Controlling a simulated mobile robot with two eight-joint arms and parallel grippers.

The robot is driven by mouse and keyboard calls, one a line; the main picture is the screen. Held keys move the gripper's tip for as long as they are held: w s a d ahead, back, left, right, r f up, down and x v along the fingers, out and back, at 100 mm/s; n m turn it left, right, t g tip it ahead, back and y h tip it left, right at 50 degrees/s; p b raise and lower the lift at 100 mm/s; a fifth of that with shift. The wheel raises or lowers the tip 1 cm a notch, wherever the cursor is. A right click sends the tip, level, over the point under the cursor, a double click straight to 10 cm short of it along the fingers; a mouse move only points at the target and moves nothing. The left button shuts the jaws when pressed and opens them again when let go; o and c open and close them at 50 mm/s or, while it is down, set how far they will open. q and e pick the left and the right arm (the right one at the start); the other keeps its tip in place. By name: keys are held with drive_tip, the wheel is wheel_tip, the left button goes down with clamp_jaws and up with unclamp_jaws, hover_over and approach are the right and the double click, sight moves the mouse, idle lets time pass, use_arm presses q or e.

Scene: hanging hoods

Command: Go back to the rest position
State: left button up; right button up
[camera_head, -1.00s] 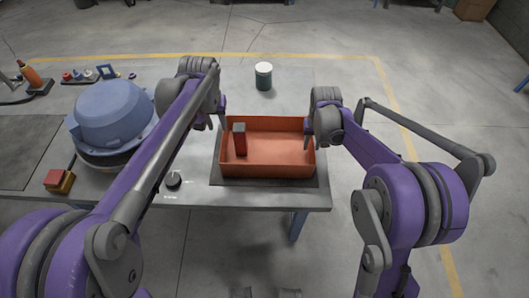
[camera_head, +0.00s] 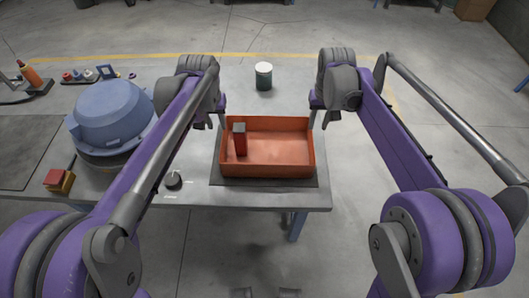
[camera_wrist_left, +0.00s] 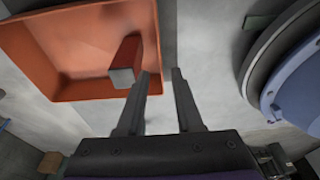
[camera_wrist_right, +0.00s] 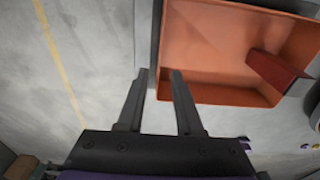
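My left gripper (camera_head: 221,116) is at the left side of the orange bin in the head view. In the left wrist view its fingers (camera_wrist_left: 161,72) are apart with nothing between them. My right gripper (camera_head: 319,116) is at the bin's right side, and its fingers (camera_wrist_right: 160,72) are also apart and empty in the right wrist view. The orange bin (camera_head: 280,168) stands on a dark mat on the table. A red block with a grey top (camera_head: 240,141) stands upright in the bin's left part; neither gripper holds it.
Floor is open to the right of the table.

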idle(0.4)
